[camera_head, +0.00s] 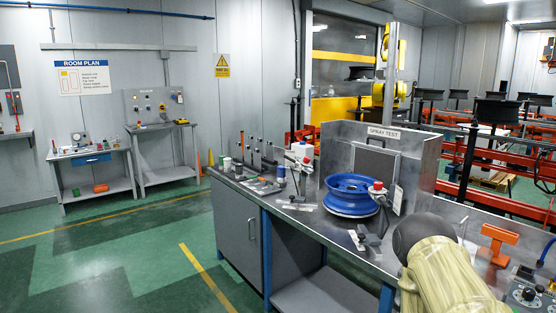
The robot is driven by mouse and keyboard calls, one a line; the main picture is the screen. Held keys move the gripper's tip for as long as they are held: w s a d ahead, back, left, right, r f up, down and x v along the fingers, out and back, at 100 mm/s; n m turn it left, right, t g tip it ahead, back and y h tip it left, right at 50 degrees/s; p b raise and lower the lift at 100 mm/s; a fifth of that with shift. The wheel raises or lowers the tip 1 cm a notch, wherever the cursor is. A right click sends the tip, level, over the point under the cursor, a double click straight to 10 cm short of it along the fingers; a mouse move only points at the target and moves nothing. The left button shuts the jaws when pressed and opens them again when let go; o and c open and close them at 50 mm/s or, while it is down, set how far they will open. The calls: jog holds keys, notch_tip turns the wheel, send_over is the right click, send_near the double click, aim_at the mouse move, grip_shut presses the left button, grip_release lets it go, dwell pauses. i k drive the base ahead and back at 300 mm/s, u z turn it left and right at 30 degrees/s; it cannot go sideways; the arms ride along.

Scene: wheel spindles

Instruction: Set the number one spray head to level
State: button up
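On the grey metal bench, a blue wheel (350,193) lies flat in front of a metal booth (379,163) marked SPRAY TEST. A cream arm part with a dark rounded end, apparently mine, reaches in at the bottom right. My gripper's fingers are not in view.
A grey clamp-like block (370,243) sits on the bench's front edge. An orange bracket (498,243) and a control box (527,293) are at the right. Several bottles and tools stand on the bench's left end. The green floor at left is clear.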

aim_at(308, 168)
jog(key=u, duration=0.8)
jog(key=i, duration=0.95)
jog(key=u, duration=0.7)
jog(key=i, duration=1.3)
jog(key=z, duration=1.05)
jog(key=i, duration=0.8)
jog(key=z, duration=0.9)
